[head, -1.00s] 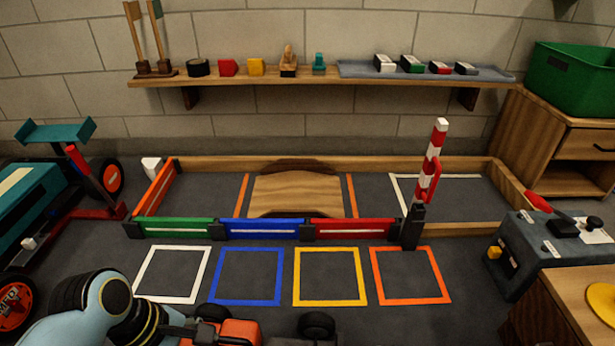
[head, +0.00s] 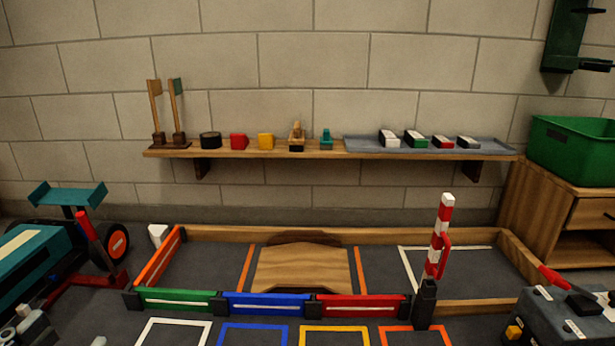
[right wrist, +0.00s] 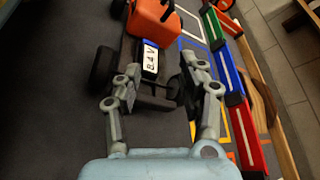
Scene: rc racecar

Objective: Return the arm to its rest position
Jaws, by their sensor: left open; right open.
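My left gripper (head: 35,328) shows only in part at the bottom left corner of the head view, as grey finger links beside the teal car. Nothing shows held in it. My right gripper (right wrist: 158,82) is in the right wrist view with its two grey fingers spread apart. Behind or between the fingers is an orange vehicle (right wrist: 152,32) with black wheels, a white plate and a dark bar. I cannot tell whether the fingers touch it. The right gripper is out of the head view.
A teal car (head: 35,255) and red stand are at the left. A fenced pit with a wooden ramp (head: 303,268) and a striped barrier post (head: 440,235) fills the middle. A shelf (head: 330,152) holds small items. A grey control box (head: 560,318) stands right.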

